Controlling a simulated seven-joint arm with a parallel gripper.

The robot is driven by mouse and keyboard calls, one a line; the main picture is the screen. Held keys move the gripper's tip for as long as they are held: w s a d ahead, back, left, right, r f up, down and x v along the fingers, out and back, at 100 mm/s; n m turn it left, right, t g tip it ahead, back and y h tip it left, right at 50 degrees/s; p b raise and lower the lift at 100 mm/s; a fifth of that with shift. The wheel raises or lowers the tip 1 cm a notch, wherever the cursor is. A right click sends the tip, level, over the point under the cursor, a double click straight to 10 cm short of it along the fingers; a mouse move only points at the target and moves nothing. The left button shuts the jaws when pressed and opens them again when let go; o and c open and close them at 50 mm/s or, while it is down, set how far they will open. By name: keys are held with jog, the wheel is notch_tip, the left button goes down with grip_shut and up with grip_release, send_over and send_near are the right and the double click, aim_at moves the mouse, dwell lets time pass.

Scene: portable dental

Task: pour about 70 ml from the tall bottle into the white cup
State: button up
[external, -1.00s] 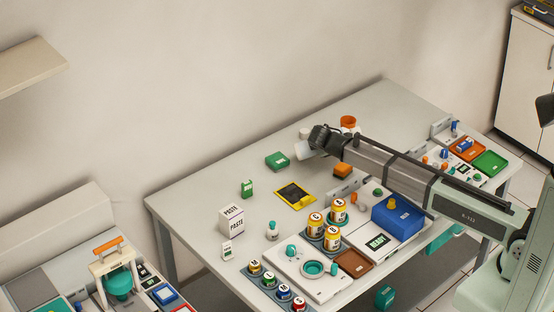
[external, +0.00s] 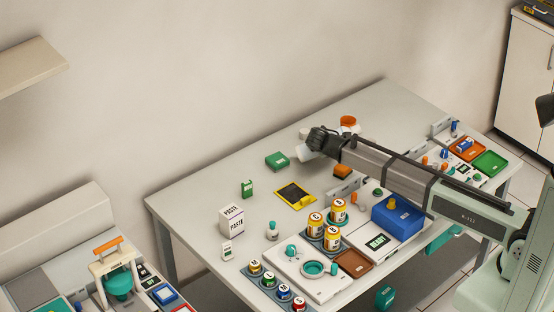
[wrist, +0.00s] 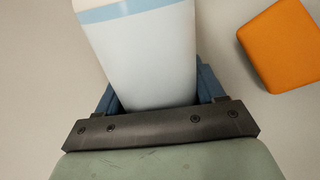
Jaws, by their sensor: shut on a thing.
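My gripper (external: 320,142) is at the end of the outstretched arm, over the far part of the table. In the wrist view it is shut on a white bottle (wrist: 150,55) with a pale blue band, between two blue fingers. Part of the bottle (external: 303,153) shows white at the gripper's left in the external view, where it looks tilted. A small white shape (external: 305,132), possibly the white cup, shows just behind the gripper. The gripper hides much of this area, so I cannot tell how bottle and cup meet, or whether liquid flows.
An orange block (external: 342,171) lies close to the gripper, and an orange container (external: 348,121) stands behind it. A green box (external: 277,161) and a yellow-framed dark pad (external: 295,195) lie to the left. Yellow jars (external: 315,226) stand nearer. The table's far left is clear.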

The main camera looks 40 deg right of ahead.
aim_at(340, 133)
jog(key=s+d+r+n+h, duration=0.1)
jog(key=h, duration=0.1)
jog(key=s+d+r+n+g+h, duration=0.1)
jog(key=d+h, duration=0.1)
jog(key=shift+s+d+r+n+g+b, duration=0.1)
jog(key=shift+d+r+n+g+b, duration=0.1)
jog(key=shift+r+n+g+b, duration=0.15)
jog(key=shift+s+d+r+n+h+b, duration=0.1)
jog(key=shift+d+r+n+h+b, duration=0.1)
jog(key=shift+n+h, duration=0.25)
jog(key=shift+s+d+r+n+h+b, duration=0.1)
jog(key=shift+r+n+h, duration=0.15)
jog(key=shift+h, duration=0.3)
jog(key=shift+r+n+h, duration=0.2)
jog(key=shift+n+h, duration=0.05)
jog(key=shift+h, duration=0.15)
jog(key=r, duration=0.2)
jog(key=n+h, duration=0.1)
jog(key=shift+s+d+r+g, duration=0.15)
jog(key=shift+d+r+g, duration=0.1)
jog(key=shift+r, duration=0.15)
jog(key=shift+s+d+r+n+h, duration=0.1)
jog(key=shift+d+r+n+h, duration=0.05)
jog(key=shift+r+n+h, duration=0.25)
jog(key=shift+s+d+r+n+h, duration=0.15)
jog(key=shift+r+n+h, duration=0.15)
jog(key=shift+r+h, duration=0.15)
jog(key=shift+w, duration=0.1)
